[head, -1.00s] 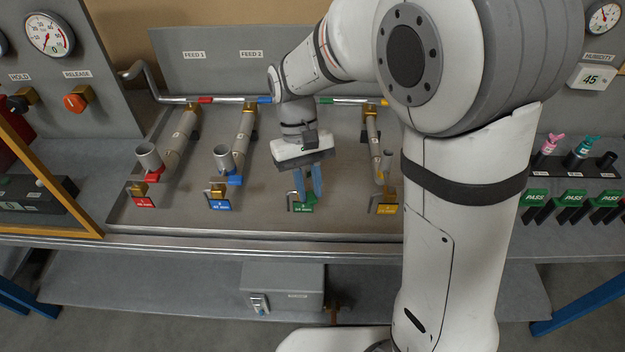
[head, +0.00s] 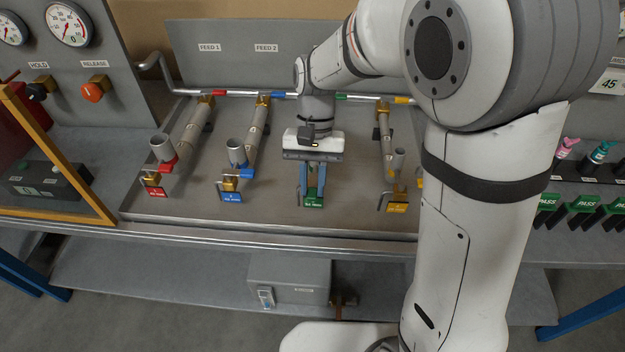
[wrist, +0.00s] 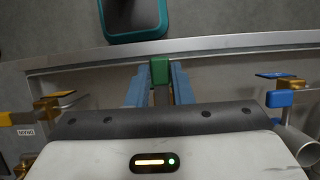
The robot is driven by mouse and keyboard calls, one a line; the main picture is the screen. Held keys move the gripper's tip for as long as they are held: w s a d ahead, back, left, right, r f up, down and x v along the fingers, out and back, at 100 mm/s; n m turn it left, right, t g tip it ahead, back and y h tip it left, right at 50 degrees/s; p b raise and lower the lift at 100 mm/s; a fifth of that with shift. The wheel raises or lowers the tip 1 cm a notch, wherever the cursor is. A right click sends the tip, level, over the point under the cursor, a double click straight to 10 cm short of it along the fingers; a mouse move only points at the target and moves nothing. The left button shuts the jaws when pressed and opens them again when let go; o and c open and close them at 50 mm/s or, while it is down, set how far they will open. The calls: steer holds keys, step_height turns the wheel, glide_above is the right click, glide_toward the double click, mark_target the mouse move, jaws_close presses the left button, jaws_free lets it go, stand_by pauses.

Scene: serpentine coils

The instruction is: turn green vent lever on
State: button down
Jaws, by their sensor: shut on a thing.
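My gripper (head: 312,190) is over the green vent station, its two blue fingers pointing down. A green part (head: 313,183) shows between the fingers, above the green label plate (head: 313,202). In the wrist view, the green vent lever (wrist: 159,70) sits between the blue fingertips, which are shut on it. The lever's base and its exact angle are mostly hidden by the fingers and the gripper body.
Red (head: 155,191), blue (head: 231,196) and yellow (head: 397,207) label plates mark the neighbouring stations, each with a brass valve and lever. Grey pipes (head: 188,131) run back from them. The metal tray's front strip (head: 260,222) is clear.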

mark_target(315, 179)
steer(key=c, duration=1.3)
jaws_free()
steer(key=shift+r, duration=0.1)
steer(key=v, duration=0.7)
steer(key=shift+w+r+b, duration=0.2)
steer(key=shift+b, duration=0.1)
steer(key=shift+r, duration=0.1)
steer(key=shift+d, duration=0.15)
steer(key=s+d+t, duration=0.2)
steer(key=s+d, duration=0.2)
steer(key=d, duration=0.1)
steer(key=s+d+t, duration=0.3)
steer(key=s+d, duration=0.1)
steer(key=d, duration=0.2)
steer(key=s+d+t, duration=0.2)
steer(key=s+d, duration=0.2)
steer(key=d, duration=0.1)
steer(key=shift+s+d+f+n+t, duration=0.1)
steer(key=shift+d+f+n+t, duration=0.15)
steer(key=shift+d+n+t, duration=0.05)
